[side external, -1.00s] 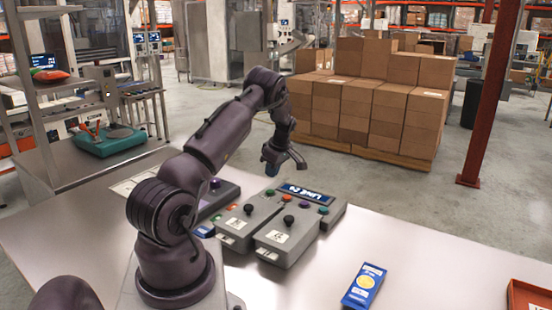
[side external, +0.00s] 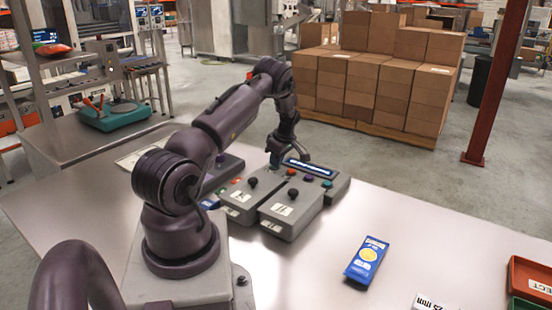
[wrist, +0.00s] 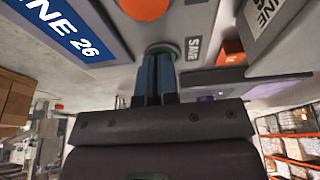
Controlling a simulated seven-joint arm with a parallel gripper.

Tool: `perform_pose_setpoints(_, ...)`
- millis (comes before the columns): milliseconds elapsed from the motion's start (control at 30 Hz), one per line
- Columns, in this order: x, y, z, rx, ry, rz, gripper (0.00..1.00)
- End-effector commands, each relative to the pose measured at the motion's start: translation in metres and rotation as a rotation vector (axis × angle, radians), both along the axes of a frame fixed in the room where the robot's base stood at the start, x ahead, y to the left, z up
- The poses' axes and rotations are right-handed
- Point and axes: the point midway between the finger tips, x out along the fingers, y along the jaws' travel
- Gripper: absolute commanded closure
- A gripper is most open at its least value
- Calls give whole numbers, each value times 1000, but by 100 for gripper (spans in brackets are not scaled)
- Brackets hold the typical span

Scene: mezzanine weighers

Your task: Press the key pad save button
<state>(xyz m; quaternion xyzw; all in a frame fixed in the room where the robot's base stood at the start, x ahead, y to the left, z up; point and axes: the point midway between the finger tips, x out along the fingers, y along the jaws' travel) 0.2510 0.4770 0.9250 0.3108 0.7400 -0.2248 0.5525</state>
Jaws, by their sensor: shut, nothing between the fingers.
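The key pad (side external: 340,186) is a grey panel with a blue "LINE 26" plate (side external: 310,169) at the back of the table. I cannot tell whether the button is pressed in. In the side view my gripper (side external: 274,163) points down at the left end of the panel and hides the button.
Two grey control boxes with black knobs (side external: 292,193) stand in front of the panel. An orange button (wrist: 145,8) is close to the save button. A blue packet (side external: 367,260) and a red tray (side external: 528,282) lie to the right.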

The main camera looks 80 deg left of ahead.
Motion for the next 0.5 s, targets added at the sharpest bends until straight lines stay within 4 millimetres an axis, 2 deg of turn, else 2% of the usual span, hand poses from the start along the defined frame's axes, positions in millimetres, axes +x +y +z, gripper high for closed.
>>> perform_pose_setpoints(33,-3,-4,-9,-13,5,3,100)
perform_pose_setpoints(267,-4,-6,-11,-19,8,3,100)
perform_pose_setpoints(367,-3,-6,-5,-18,7,3,100)
perform_pose_setpoints(500,-2,-3,18,-9,2,2,100)
